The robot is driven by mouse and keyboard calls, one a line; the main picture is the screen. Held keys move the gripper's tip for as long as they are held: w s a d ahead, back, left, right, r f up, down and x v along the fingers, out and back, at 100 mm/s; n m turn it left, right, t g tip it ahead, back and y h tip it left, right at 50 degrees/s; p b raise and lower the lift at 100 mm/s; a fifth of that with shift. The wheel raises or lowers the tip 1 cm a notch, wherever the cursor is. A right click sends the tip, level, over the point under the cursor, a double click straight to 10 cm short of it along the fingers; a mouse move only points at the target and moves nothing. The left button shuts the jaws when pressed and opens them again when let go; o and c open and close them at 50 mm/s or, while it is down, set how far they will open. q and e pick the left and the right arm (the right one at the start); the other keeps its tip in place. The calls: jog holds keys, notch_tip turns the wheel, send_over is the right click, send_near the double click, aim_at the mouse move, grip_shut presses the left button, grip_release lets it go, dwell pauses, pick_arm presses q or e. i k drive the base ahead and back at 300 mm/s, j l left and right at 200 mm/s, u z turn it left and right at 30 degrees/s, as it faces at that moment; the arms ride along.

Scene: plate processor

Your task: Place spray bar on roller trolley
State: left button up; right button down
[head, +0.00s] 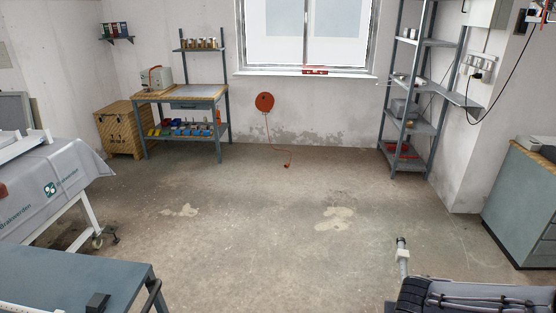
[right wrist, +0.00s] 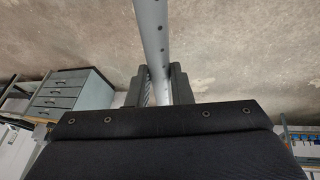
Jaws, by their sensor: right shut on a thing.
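The spray bar (right wrist: 151,30) is a grey metal tube with a row of small holes. In the right wrist view it runs up and out of the picture from between the black fingers of my right gripper (right wrist: 160,76), which is shut on it. In the head view, a grey tube end (head: 402,252) stands up beside my dark right arm at the lower right, above the floor. A blue-grey table-like unit (head: 70,275) with a dark handle stands at the lower left. I cannot tell if it is the roller trolley. My left gripper is out of view.
A cloth-covered white frame on casters (head: 65,185) stands at the left. A workbench (head: 185,95) and wooden crate (head: 118,130) are at the back left. Shelves (head: 412,125) and a grey-green cabinet (head: 522,205) are right. The middle floor is clear.

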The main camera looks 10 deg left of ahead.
aim_at(38, 268)
jog(key=i+u, duration=0.2)
jog(key=u, duration=0.2)
jog(key=i+u, duration=0.2)
jog(key=u, duration=0.25)
jog(key=i+l+u, duration=0.2)
jog(key=u, duration=0.2)
jog(key=i+l+u, duration=0.15)
jog(key=u, duration=0.3)
jog(key=i+l+u, duration=0.15)
jog(key=l+u, duration=0.25)
jog(key=i+l+u, duration=0.1)
jog(key=u, duration=0.3)
jog(key=i+l+u, duration=0.2)
jog(key=u, duration=0.3)
jog(key=i+l+u, duration=0.15)
jog(key=l+u, duration=0.2)
jog(key=u, duration=0.15)
jog(key=i+l+u, duration=0.1)
jog(key=l+u, duration=0.6)
jog(key=u, duration=0.25)
jog(key=l+u, duration=0.35)
jog(key=u, duration=0.15)
